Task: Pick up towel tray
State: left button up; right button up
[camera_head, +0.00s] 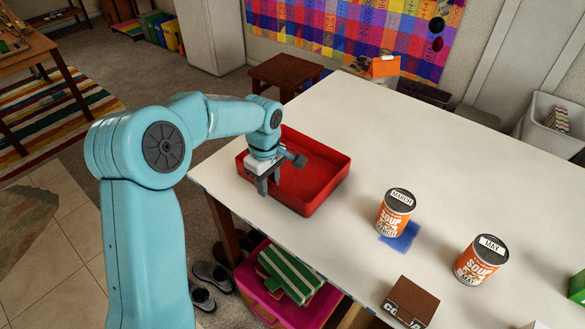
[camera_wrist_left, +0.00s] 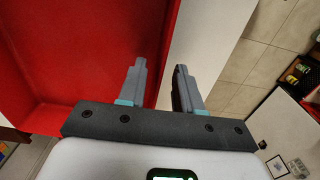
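A red, open, shallow tray (camera_head: 318,192) stands on the white table near its left corner. It looks empty, and I see no towel in it. In the left wrist view its red wall (camera_wrist_left: 70,60) fills the left side. My left gripper (camera_head: 268,184) is at the tray's near left wall, pointing down. In the left wrist view the fingers of my left gripper (camera_wrist_left: 160,85) are apart, with the tray's rim running between them and a pale gap beside one finger. Whether either finger touches the wall is unclear. My right gripper is not in view.
Soup cans labelled March (camera_head: 396,213) and May (camera_head: 481,261) stand on the white table (camera_head: 440,150), with a brown box (camera_head: 410,303) in front. The table beyond the cans is clear.

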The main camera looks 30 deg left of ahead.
pick_arm(q)
jog(key=shift+w+f, duration=0.1)
jog(key=shift+w, duration=0.05)
grip_shut()
